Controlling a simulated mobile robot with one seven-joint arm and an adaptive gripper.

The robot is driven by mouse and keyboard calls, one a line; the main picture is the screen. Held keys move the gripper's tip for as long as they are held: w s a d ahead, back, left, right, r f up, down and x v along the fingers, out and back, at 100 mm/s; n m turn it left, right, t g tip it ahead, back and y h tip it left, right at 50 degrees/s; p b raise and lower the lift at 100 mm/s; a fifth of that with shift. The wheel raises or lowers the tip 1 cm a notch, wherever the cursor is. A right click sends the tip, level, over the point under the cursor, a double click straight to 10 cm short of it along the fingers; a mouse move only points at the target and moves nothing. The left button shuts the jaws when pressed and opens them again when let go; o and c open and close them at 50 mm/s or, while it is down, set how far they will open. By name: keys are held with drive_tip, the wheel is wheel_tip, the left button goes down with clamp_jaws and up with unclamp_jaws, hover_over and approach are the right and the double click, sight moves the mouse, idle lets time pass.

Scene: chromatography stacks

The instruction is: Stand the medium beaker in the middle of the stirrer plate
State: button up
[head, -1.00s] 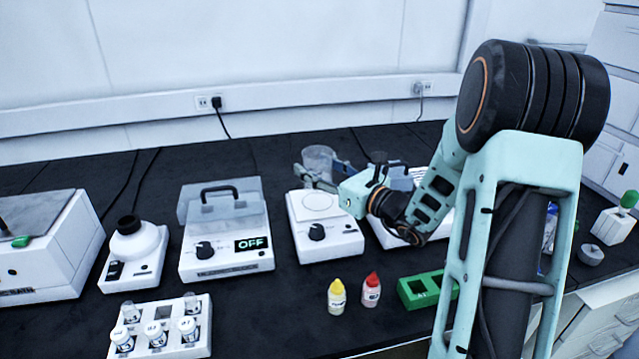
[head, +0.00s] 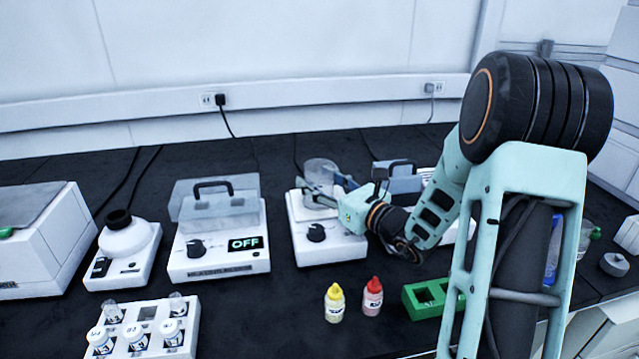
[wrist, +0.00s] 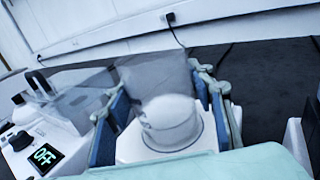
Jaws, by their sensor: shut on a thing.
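The medium beaker (head: 320,170) is clear glass and looks upright. My gripper (head: 323,192) is shut on it, with a finger on each side. The wrist view shows the beaker (wrist: 160,85) between the blue-grey fingers (wrist: 165,105). The stirrer plate (head: 325,245) is a white box with a black knob and a pale round top. The beaker's lower part overlaps this round top in both views. I cannot tell whether its base touches the top. My fingers partly hide the round top in the head view.
A device with a clear lid and an OFF display (head: 218,245) stands left of the stirrer. Another device (head: 395,175) is partly hidden behind my arm on the right. Yellow-capped (head: 335,303) and red-capped (head: 373,298) bottles and a green rack (head: 430,297) stand in front.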

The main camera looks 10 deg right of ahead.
drive_tip(key=o, duration=0.9)
drive_tip(key=shift+f, duration=0.2)
drive_tip(key=o, duration=0.5)
drive_tip(key=shift+r, duration=0.1)
drive_tip(key=shift+r, duration=0.15)
drive_tip(key=p+v, duration=0.1)
drive_tip(key=v, duration=1)
drive_tip(key=shift+s+d+p, duration=0.1)
drive_tip(key=shift+s+p, duration=0.05)
drive_tip(key=shift+p, duration=0.15)
drive_tip(key=shift+s+d, duration=0.15)
drive_tip(key=shift+s, duration=0.2)
